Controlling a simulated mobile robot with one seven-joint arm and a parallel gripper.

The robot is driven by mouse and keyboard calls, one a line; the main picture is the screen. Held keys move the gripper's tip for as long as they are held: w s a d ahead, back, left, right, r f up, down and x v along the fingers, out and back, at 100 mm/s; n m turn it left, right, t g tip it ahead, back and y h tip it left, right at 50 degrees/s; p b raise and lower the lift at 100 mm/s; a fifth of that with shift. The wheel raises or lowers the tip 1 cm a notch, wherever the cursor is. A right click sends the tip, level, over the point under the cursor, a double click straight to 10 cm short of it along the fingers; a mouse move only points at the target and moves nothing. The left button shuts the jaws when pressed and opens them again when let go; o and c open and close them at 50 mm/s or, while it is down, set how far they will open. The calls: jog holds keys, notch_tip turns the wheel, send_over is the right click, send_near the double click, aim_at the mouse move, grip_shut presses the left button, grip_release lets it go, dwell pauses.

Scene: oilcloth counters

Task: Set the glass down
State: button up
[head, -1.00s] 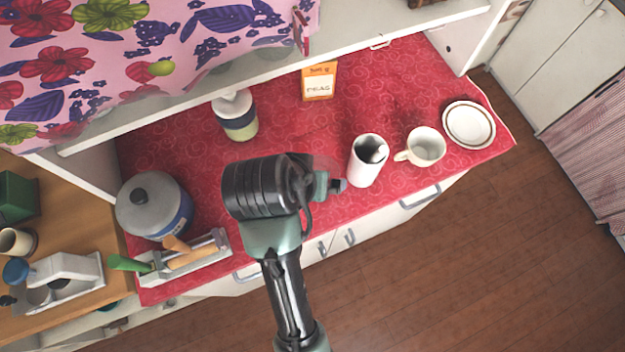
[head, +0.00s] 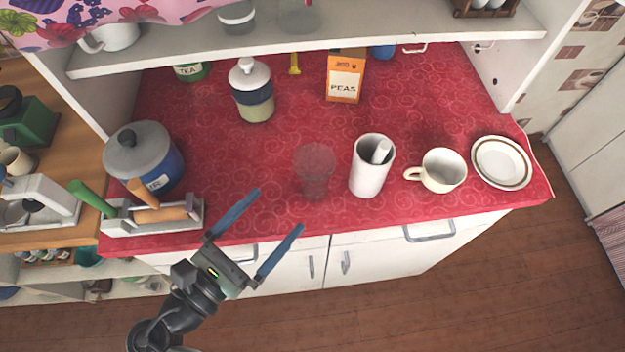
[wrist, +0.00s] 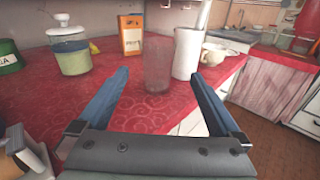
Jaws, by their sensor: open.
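A clear glass (head: 315,170) stands upright on the red oilcloth counter (head: 270,200), near its front edge. It also shows in the wrist view (wrist: 158,66), ahead of my fingers. My gripper (head: 266,220) is open and empty, in front of the counter's edge and to the left of the glass in the head view. Its two blue fingers are spread wide and apart from the glass. In the wrist view the glass is beyond and between the fingertips (wrist: 160,75).
A white cylinder (head: 367,178) stands close to the right of the glass, then a cup (head: 444,170) and stacked plates (head: 502,162). A jar (head: 253,95) and a peas box (head: 345,78) stand behind. A utensil tray (head: 122,225) is at left. A shelf (head: 300,47) overhangs the back.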

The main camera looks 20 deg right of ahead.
aim_at(302, 180)
jog(key=shift+n, duration=0.3)
jog(key=x, duration=0.3)
jog(key=p+x, duration=0.1)
jog(key=x, duration=0.3)
jog(key=shift+r, duration=0.2)
jog(key=shift+r+p+x, duration=0.15)
jog(key=shift+p+x, duration=0.3)
jog(key=shift+x, duration=0.85)
jog(key=shift+r+p+x, duration=0.15)
jog(key=shift+p+x, duration=0.25)
jog(key=shift+x, duration=0.9)
jog(key=shift+w, duration=0.15)
jog(key=c, duration=1.3)
jog(key=shift+r, duration=0.1)
jog(key=shift+c, duration=1)
